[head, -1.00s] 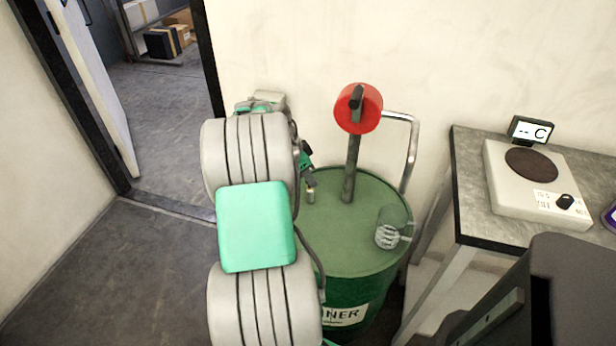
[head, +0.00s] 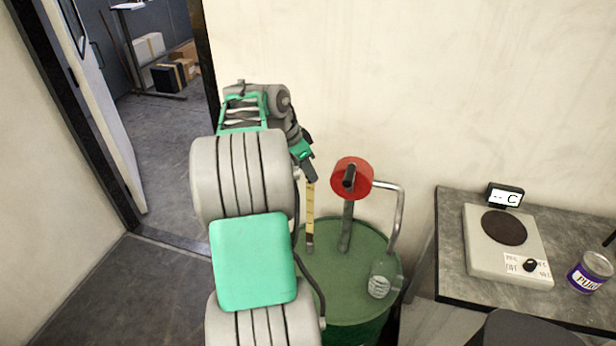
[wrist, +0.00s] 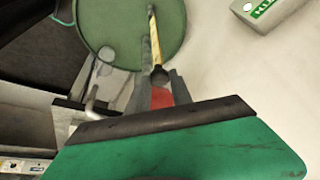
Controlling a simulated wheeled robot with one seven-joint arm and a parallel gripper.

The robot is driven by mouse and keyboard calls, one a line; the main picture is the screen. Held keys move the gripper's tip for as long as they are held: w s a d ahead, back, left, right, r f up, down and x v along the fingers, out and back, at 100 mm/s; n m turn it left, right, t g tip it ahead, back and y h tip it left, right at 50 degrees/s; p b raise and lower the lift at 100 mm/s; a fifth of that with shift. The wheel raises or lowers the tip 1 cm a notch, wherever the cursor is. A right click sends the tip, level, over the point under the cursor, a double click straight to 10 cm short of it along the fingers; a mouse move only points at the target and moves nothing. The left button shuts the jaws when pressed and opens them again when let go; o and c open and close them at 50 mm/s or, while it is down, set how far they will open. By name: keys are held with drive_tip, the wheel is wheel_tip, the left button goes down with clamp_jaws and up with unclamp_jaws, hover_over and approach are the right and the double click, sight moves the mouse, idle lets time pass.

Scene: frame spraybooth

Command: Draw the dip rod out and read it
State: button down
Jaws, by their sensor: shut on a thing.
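The dip rod (head: 310,212) is a flat yellow strip with dark marks, held upright above the green drum (head: 352,297). Its dark lower end is at the drum lid; I cannot tell whether the tip is still inside the opening. My gripper (head: 309,177) is shut on the rod's top end. The rod also shows in the wrist view (wrist: 155,42), running away from my gripper (wrist: 158,88) toward the lid, with a red part between the fingers. The marks are too small to read.
A red-topped pump (head: 352,178) with a bent metal spout stands on the drum close right of the rod. A bench (head: 450,240) with a hotplate (head: 505,250) and a can (head: 590,272) is right. A wall stands behind.

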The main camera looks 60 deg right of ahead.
drive_tip(key=shift+r+p, duration=0.5)
drive_tip(key=shift+r, duration=0.8)
drive_tip(key=c, duration=1.1)
unclamp_jaws()
drive_tip(key=shift+c, duration=0.2)
drive_tip(key=shift+r, duration=0.1)
drive_tip(key=p+v, duration=0.1)
drive_tip(key=v, duration=0.6)
drive_tip(key=shift+r, duration=0.3)
drive_tip(key=shift+a, duration=0.1)
